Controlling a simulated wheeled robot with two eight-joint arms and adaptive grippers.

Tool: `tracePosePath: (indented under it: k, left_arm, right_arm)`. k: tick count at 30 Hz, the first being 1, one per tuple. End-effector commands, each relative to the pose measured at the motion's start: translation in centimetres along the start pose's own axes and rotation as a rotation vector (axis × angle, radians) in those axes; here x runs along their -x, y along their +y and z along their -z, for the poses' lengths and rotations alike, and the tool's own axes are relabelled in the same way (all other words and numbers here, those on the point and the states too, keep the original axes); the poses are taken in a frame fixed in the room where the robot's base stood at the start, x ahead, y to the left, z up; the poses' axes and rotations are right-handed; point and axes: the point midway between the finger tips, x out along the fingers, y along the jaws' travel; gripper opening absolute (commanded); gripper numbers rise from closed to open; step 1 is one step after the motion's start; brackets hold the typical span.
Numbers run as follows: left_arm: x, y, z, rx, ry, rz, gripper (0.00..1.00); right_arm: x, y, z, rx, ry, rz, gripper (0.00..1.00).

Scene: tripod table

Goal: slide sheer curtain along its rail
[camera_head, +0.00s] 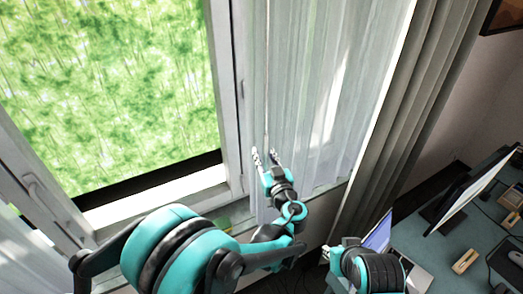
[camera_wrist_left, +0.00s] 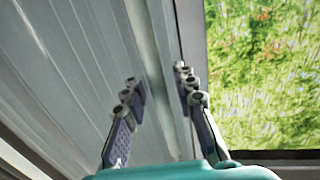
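The sheer curtain (camera_head: 315,80) hangs in pale folds right of the window opening; its left edge is near the window frame. My left gripper (camera_head: 264,155) is at that left edge, low on the curtain, its fingers pointing up and apart. In the left wrist view the open fingers (camera_wrist_left: 158,78) stand either side of a fold at the edge of the sheer curtain (camera_wrist_left: 75,75); I cannot tell whether they touch it. The rail is out of view. Part of my right arm shows at the lower right; its gripper (camera_head: 327,252) is small and unclear.
A window (camera_head: 110,85) with greenery outside fills the left. A thick grey curtain (camera_head: 400,120) hangs right of the sheer one. A desk (camera_head: 440,255) with a laptop (camera_head: 380,232), monitor (camera_head: 468,190) and keyboard (camera_head: 508,262) stands at the lower right. The sill (camera_head: 160,196) runs below the window.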

Motion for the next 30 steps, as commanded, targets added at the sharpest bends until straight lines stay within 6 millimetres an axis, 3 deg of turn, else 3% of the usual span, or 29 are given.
tracePosePath:
  k: [6, 14, 17, 18, 30]
  left_arm:
    - [-1.9, 0.0, 0.0, 0.000, 0.000, 0.000, 0.27]
    - [-2.1, 0.0, 0.0, 0.000, -0.001, -0.001, 0.27]
    - [-2.1, 0.0, 0.0, 0.000, -0.001, 0.000, 0.03]
    - [-2.1, 0.0, 0.0, 0.000, -0.001, 0.000, 0.00]
    - [-2.0, -0.1, 0.0, 0.000, -0.001, 0.000, 0.00]
  right_arm:
    - [0.1, 0.0, 0.0, 0.000, 0.000, 0.000, 0.24]
    - [0.0, 0.0, 0.0, 0.000, 0.000, 0.000, 0.24]
    - [0.0, 0.0, 0.0, 0.000, 0.000, 0.000, 0.24]
    - [0.0, 0.0, 0.0, 0.000, 0.000, 0.000, 0.24]
    - [0.0, 0.0, 0.0, 0.000, 0.000, 0.000, 0.24]
